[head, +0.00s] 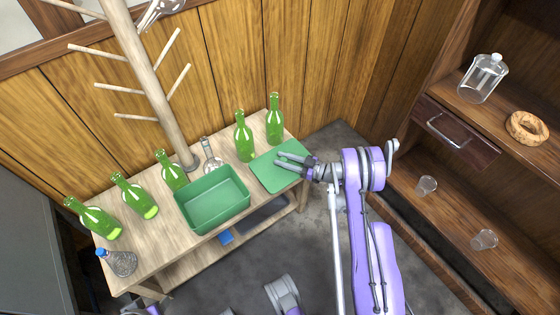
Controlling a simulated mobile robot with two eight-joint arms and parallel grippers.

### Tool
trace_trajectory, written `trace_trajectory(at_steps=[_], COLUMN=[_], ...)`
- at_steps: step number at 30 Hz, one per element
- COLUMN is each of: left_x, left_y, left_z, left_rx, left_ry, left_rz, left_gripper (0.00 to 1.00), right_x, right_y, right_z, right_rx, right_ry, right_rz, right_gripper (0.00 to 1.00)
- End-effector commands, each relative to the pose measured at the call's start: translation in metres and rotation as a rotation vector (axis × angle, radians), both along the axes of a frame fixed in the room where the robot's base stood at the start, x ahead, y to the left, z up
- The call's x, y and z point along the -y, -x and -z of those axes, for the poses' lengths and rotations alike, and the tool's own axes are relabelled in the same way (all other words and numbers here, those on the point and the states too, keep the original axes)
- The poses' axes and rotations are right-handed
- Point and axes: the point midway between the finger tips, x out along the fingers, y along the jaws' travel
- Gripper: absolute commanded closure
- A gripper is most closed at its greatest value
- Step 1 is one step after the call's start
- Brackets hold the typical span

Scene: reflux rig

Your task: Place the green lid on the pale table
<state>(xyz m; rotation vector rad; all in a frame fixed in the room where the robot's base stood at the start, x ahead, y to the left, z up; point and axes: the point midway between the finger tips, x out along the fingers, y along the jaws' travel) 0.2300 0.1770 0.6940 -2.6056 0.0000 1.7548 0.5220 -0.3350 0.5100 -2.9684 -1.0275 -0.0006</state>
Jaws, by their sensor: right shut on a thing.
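The green lid (268,178) is a flat, rounded rectangle at the right end of the pale table (150,255). My right gripper (282,160) reaches in from the right, and its fingers overlap the lid's right part. It is shut on the lid. I cannot tell whether the lid touches the tabletop or is held just above it. An open green box (213,222) stands on the table to the left of the lid.
Several green bottles, including one (244,138) close behind the lid, stand along the table. A clear flask (211,160), a blue-capped bottle (121,263) and a wooden peg stand (155,85) are also there. A shelf unit (455,215) with glassware is at the right.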

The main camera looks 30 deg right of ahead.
Motion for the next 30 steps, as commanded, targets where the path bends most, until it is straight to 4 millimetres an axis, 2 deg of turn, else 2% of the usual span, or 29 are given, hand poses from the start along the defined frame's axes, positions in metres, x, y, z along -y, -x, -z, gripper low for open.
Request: trace_trajectory(at_steps=[1, 3, 15, 16, 20, 21, 30], left_x=[0.0, 0.0, 0.0, 0.0, 0.0, 0.0, 0.0], left_y=[-0.001, -0.001, -0.001, -0.001, -0.001, -0.001, -0.001], left_z=[0.004, 0.006, 0.01, 0.01, 0.009, 0.009, 0.007], left_rx=[-0.001, -0.002, -0.003, -0.003, -0.003, -0.003, -0.002], left_ry=[0.0, 0.0, 0.0, 0.0, 0.0, 0.0, 0.0], left_rz=[0.0, 0.0, 0.0, 0.0, 0.0, 0.0, 0.0], left_gripper=[0.5, 0.5, 0.5, 0.5, 0.5, 0.5, 0.5], right_x=[-0.005, -0.008, -0.008, -0.008, -0.008, -0.008, -0.008], right_y=[-0.005, -0.009, -0.01, -0.01, -0.01, -0.01, -0.01], right_z=[0.009, 0.014, 0.019, 0.019, 0.018, 0.018, 0.016], right_rx=[-0.001, -0.001, 0.0, 0.0, 0.0, 0.0, 0.0], right_ry=[-0.001, -0.001, 0.0, 0.0, 0.0, 0.0, 0.0], right_rz=[-0.003, -0.002, 0.0, 0.0, 0.0, 0.0, 0.0], right_gripper=[1.0, 1.0, 1.0, 0.6, 0.37, 0.34, 0.34])
